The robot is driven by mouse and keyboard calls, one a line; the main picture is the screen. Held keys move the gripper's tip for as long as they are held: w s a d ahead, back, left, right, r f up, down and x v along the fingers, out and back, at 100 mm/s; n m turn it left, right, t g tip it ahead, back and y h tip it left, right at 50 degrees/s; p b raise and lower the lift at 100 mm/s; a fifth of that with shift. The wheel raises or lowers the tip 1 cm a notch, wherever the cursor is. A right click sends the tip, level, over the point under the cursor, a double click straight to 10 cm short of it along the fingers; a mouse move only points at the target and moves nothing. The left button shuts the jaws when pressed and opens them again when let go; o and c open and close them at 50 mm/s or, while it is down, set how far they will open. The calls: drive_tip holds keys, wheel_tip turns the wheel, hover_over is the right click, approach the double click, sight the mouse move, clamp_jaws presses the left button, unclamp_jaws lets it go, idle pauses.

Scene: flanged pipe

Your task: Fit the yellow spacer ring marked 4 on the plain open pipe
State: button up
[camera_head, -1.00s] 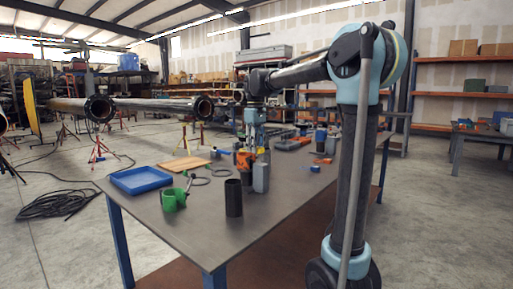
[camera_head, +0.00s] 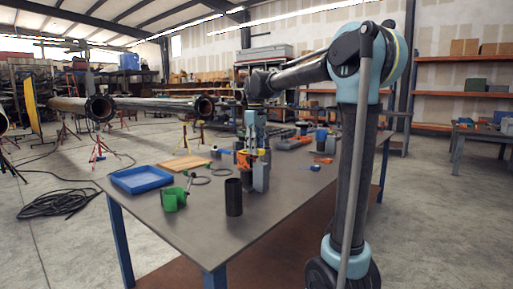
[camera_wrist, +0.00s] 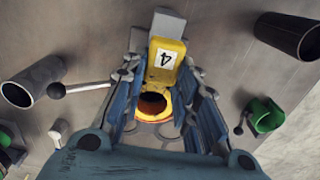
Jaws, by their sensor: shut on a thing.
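The yellow spacer ring (camera_wrist: 153,104) is between my gripper's blue fingers in the wrist view; its yellow tab bears a white label with a 4 (camera_wrist: 166,59). My gripper (camera_wrist: 155,99) is shut on it, and in the head view (camera_head: 255,168) it hangs over the table, partly hiding the ring. A plain dark open pipe (camera_head: 233,198) stands upright nearer the head camera and apart from the ring. In the wrist view one dark open tube (camera_wrist: 288,35) is at top right and another (camera_wrist: 32,80) at left.
A green fitting (camera_head: 173,199) stands left of the dark pipe. A blue tray (camera_head: 141,188) and a wooden board (camera_head: 184,163) lie farther left. A grey block (camera_head: 261,178) is close beside my gripper.

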drive_tip(key=shift+f, duration=0.25)
drive_tip(key=o, duration=1.2)
wheel_tip(320, 180, up, 21)
drive_tip(key=shift+f, duration=0.1)
